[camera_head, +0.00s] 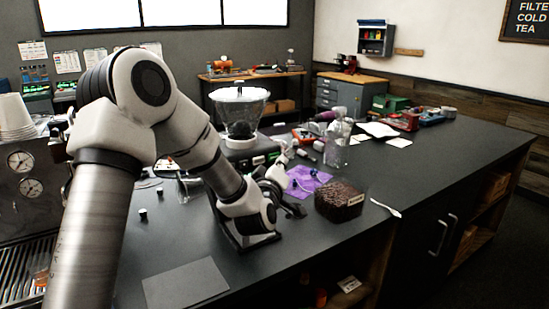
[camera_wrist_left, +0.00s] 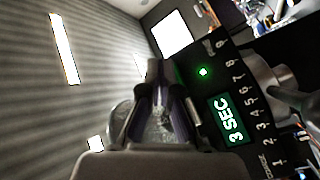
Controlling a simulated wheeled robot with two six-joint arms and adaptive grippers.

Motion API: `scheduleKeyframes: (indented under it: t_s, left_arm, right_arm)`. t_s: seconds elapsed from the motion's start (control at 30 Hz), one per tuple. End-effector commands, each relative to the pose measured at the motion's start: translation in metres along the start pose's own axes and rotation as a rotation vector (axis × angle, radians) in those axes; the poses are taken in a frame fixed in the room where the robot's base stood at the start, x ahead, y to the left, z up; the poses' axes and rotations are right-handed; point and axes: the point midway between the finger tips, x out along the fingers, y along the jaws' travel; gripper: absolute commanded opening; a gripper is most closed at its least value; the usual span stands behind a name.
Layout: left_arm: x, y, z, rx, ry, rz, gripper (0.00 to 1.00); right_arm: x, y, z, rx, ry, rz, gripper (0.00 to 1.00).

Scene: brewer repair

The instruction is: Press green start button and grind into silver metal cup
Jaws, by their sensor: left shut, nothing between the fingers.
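The grinder (camera_head: 239,115) with its clear hopper stands on the dark counter, partly behind my left arm. Its black panel in the left wrist view carries a green display reading "3 SEC" (camera_wrist_left: 228,120), a row of numbers and a small lit green button (camera_wrist_left: 203,72). My left gripper (camera_head: 284,158) is at the front of the grinder, shut and empty. In the left wrist view the fingertips (camera_wrist_left: 157,72) are beside the panel, apart from the button in the picture; contact cannot be told. A silvery rounded part (camera_wrist_left: 268,85) shows beyond the panel; I cannot tell if it is the cup. My right gripper is out of view.
A dark brown block-like box (camera_head: 339,200) and a purple cloth (camera_head: 308,181) lie right of my left gripper. A white spoon (camera_head: 385,208) lies near the front edge. A grey mat (camera_head: 185,284) lies front left. An espresso machine (camera_head: 22,185) stands at the left edge.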

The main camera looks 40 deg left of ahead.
Motion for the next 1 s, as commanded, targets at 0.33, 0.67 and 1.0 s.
scheduleKeyframes:
  t_s: [0.33,0.67,1.0]
  left_arm:
    - [0.0056,-0.0041,-0.0044,-0.001,0.000,0.000,0.00]
    - [0.0059,-0.0042,-0.0047,0.000,0.000,0.000,0.00]
    - [0.0086,-0.0062,-0.0067,0.000,0.000,0.000,0.00]
  right_arm:
    - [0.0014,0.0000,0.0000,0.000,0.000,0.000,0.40]
    - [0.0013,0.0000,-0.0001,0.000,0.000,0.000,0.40]
    - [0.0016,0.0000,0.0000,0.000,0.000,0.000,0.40]
